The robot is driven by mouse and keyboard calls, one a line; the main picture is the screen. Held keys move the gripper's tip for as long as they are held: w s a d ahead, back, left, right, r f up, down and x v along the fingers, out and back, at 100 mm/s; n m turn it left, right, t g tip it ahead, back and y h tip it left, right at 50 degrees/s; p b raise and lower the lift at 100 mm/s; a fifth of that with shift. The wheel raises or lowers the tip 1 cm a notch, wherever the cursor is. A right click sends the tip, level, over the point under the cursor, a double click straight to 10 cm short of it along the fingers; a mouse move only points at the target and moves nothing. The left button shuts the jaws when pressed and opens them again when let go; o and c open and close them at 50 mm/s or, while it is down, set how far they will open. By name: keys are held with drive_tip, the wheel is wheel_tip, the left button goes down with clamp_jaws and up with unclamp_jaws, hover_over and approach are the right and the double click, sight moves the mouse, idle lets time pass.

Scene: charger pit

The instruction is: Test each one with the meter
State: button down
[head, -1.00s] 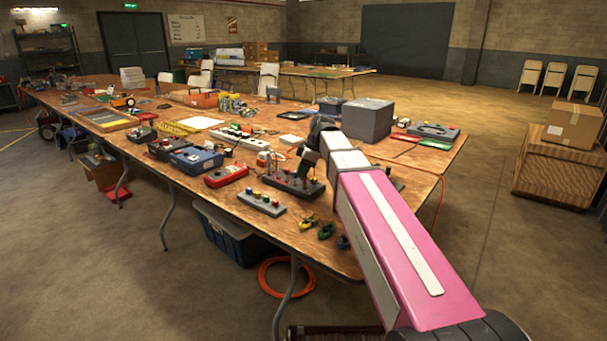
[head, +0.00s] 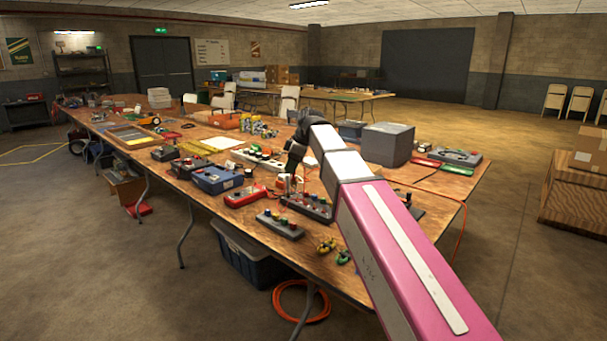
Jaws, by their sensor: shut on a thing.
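My gripper (head: 292,165) is at the end of my outstretched arm, above the middle of the long wooden table. It is small, dark and partly hidden by my own wrist. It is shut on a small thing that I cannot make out. A red handheld device (head: 245,195), perhaps the meter, lies on the table to the left of and nearer than my gripper. A dark panel with several knobs (head: 308,206) lies below and to the right. An orange and white item (head: 286,182) stands just under my gripper; I cannot tell whether they touch.
A grey box with coloured buttons (head: 280,224), a blue case (head: 217,179) and a power strip (head: 256,160) crowd the table (head: 330,255). A large grey box (head: 387,144) stands right of my arm. Yellow and green clips (head: 326,246) lie near the front edge. An orange cable coil (head: 301,301) is on the floor.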

drive_tip(key=shift+w+d+f, duration=0.5)
drive_tip(key=shift+d+f, duration=0.7)
drive_tip(key=shift+f, duration=0.25)
drive_tip(key=shift+w+d+f, duration=0.5)
drive_tip(key=shift+d+f, duration=0.75)
drive_tip(key=shift+f, duration=0.2)
drive_tip(key=shift+w+d+f, duration=0.5)
drive_tip(key=shift+d+f, duration=0.7)
drive_tip(key=shift+f, duration=0.25)
drive_tip(key=shift+f, duration=0.9)
drive_tip(key=c, duration=0.7)
unclamp_jaws()
drive_tip(key=shift+r, duration=0.15)
wheel_tip(320, 180, up, 7)
drive_tip(key=shift+r, duration=0.15)
idle(1.0)
